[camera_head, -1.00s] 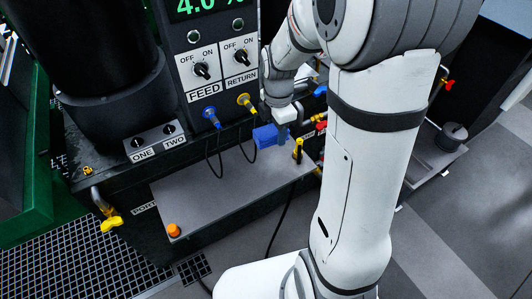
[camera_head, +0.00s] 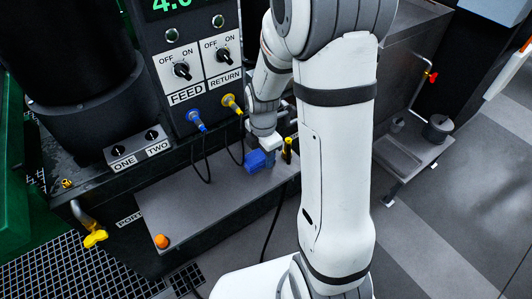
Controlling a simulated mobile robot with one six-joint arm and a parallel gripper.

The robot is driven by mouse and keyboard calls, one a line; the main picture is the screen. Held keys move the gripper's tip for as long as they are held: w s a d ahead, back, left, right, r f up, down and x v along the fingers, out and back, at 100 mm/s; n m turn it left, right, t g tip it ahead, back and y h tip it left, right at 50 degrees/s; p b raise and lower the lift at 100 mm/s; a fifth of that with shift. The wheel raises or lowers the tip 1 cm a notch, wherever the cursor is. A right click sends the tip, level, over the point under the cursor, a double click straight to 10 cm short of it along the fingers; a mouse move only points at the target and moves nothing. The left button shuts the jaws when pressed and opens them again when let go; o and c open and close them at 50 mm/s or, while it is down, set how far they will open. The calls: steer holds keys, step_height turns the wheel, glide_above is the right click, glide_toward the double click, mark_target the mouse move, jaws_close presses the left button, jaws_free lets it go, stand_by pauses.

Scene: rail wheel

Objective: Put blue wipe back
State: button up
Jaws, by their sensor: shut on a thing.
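The blue wipe (camera_head: 256,161) is a small blue block-like bundle above the right part of the grey shelf. My gripper (camera_head: 267,149) is shut on it, pointing down, with its white fingers partly hidden by the wipe. I cannot tell whether the wipe touches the shelf (camera_head: 205,195). A yellow and black upright item (camera_head: 288,150) stands just right of the gripper.
A control panel with FEED (camera_head: 182,71) and RETURN (camera_head: 223,55) switches stands behind the shelf, with blue (camera_head: 197,121) and yellow (camera_head: 232,104) cable plugs and hanging black cables. An orange knob (camera_head: 162,241) sits at the shelf's front left. The shelf's middle is clear.

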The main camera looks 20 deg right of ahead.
steer(key=o, duration=0.5)
steer(key=shift+f, duration=0.15)
steer(key=o, duration=0.5)
steer(key=shift+c, duration=0.2)
step_height(320, 180, up, 12)
steer(key=r+p, duration=0.1)
steer(key=p, duration=0.2)
steer(key=s+r+m+t, duration=0.1)
steer(key=s+r+m, duration=0.2)
steer(key=s+m, duration=0.4)
steer(key=s+r+m, duration=0.2)
steer(key=s+m, duration=0.5)
steer(key=m, duration=0.7)
steer(key=shift+s+r+m+t, duration=0.2)
steer(key=shift+r+m+t, duration=0.2)
